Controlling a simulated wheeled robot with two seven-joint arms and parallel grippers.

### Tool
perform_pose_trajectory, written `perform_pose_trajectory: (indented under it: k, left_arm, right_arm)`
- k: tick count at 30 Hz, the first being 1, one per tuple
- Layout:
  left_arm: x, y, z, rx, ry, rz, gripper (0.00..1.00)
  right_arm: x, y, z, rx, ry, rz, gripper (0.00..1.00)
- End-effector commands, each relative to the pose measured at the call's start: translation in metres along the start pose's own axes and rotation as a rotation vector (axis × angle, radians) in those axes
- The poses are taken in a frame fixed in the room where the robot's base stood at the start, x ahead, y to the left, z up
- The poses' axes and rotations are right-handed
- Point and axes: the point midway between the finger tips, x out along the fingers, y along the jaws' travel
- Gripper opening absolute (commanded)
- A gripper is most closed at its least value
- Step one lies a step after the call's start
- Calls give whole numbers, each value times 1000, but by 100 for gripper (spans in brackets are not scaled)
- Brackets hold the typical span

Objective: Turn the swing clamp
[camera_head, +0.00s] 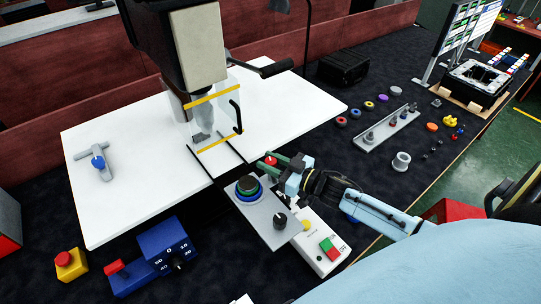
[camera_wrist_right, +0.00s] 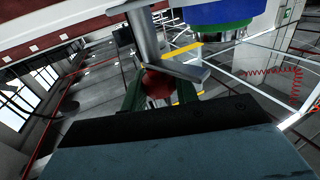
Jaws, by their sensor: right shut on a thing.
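My right gripper (camera_head: 273,160) reaches in from the right, at the front right edge of the white board. Its green fingers are shut on a red ball knob (camera_head: 270,160). In the right wrist view the red knob (camera_wrist_right: 158,83) sits between the green fingers, close to a grey metal bar (camera_wrist_right: 180,68) and post, which look like the swing clamp's arm; the joint is partly hidden. My left gripper is not in view.
A machine (camera_head: 200,45) with a clear, yellow-edged guard (camera_head: 216,115) stands over the white board (camera_head: 110,205). A grey fitting with a blue knob (camera_head: 98,162) is on the board's left. A white switch box (camera_head: 318,245) is near my right forearm. Rings and small parts lie right.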

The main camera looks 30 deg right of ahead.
Motion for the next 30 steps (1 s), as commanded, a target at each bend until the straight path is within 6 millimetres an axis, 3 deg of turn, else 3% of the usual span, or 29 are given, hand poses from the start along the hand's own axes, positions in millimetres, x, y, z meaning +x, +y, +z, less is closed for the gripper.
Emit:
perform_pose_trajectory:
  k: [9,22,23,27,30]
  left_arm:
    - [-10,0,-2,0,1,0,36]
    - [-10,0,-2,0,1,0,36]
    - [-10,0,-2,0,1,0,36]
    - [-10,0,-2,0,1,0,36]
    - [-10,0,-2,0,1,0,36]
  right_arm:
    - [0,0,0,1,2,99,7]
    - [0,0,0,-1,2,108,7]
    - [0,0,0,-1,2,108,32]
    - [0,0,0,-1,2,108,51]
    - [0,0,0,-1,2,108,51]
